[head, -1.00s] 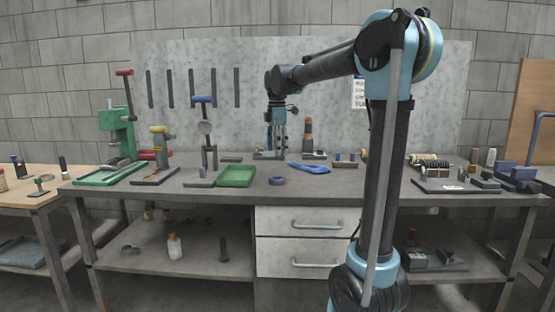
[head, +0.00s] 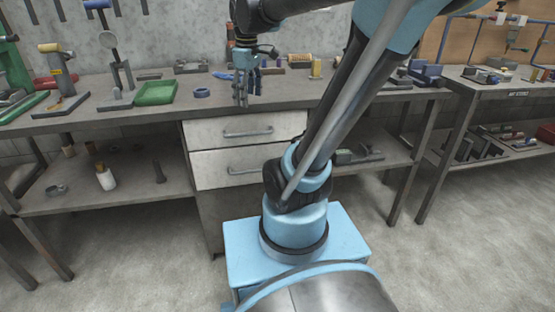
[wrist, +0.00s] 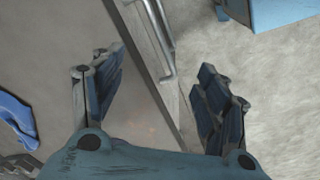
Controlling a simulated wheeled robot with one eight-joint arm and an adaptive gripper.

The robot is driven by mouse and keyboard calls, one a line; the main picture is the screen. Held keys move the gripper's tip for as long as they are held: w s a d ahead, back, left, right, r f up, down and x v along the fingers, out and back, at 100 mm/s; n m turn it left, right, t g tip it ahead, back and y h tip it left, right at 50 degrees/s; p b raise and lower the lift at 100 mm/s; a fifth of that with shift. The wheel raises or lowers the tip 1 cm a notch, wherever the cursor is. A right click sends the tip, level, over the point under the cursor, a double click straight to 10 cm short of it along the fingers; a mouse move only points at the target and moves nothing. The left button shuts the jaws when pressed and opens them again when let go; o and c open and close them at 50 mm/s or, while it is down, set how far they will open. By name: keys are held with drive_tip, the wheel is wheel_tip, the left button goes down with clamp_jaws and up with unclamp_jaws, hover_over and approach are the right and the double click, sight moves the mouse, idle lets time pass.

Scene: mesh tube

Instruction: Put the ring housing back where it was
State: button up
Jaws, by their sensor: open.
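The ring does not show in the wrist view. A grey ring (head: 57,190) also lies on the lower shelf.
A green tray (head: 156,93) and tool stands occupy the bench's left part. A blue item (wrist: 18,121) lies beside my gripper, partly hidden in the head view. Drawers (head: 240,132) are below the bench front. A second bench (head: 487,92) stands at right.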

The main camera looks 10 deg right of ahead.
drive_tip(key=s+d+f+m, duration=0.3)
drive_tip(key=s+f+m, duration=0.2)
drive_tip(key=s+f, duration=0.2)
drive_tip(key=s+d+f+m+t, duration=0.1)
drive_tip(key=s+d+f+m, duration=0.2)
drive_tip(key=f, duration=0.7)
drive_tip(key=s+m, duration=0.2)
drive_tip(key=s, duration=0.2)
drive_tip(key=shift+s+d, duration=0.2)
drive_tip(key=shift+s, duration=0.15)
